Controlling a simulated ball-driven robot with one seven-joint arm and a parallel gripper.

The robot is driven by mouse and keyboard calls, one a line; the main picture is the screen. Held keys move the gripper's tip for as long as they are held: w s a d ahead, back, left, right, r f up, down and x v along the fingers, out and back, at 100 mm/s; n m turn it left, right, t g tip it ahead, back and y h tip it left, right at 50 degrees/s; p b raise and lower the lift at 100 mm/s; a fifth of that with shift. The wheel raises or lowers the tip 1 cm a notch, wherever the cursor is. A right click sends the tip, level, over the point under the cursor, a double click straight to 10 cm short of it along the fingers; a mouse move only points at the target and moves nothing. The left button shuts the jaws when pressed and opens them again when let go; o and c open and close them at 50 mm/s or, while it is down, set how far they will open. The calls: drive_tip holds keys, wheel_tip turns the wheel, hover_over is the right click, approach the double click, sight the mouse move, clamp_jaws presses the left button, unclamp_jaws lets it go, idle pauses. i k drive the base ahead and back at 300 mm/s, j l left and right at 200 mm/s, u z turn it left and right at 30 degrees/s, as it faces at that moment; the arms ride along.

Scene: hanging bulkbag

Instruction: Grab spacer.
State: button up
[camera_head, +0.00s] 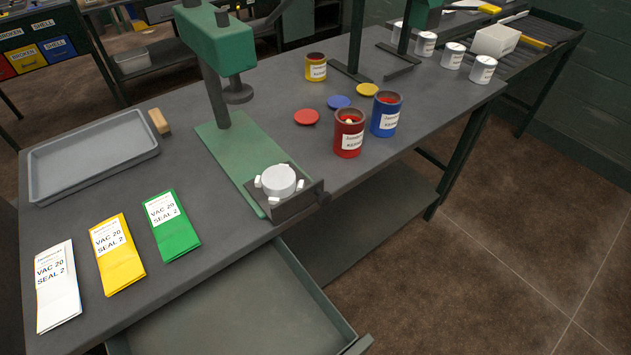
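No part is labelled as a spacer, and I cannot tell for sure which thing it is. A small tan block (159,122) lies on the grey workbench (190,225), close to the right corner of a grey tray. A white round disc (279,181) sits on a dark fixture (290,204) at the near end of a green press (216,45), with small white blocks around it. My gripper is not in view.
The shallow tray (93,148) looks empty. White (58,300), yellow (118,265) and green (173,237) packets lie in front. Red (348,138) and blue (385,120) cans stand right of the press. An empty drawer (235,310) is open below the bench edge.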

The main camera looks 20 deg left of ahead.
sight(279, 180)
drive_tip(key=k+j, duration=0.1)
drive_tip(key=k+j+u, duration=0.1)
drive_tip(key=u, duration=0.25)
drive_tip(key=k+u, duration=0.1)
drive_tip(key=u, duration=0.25)
drive_tip(key=j+u, duration=0.2)
drive_tip(key=u, duration=0.15)
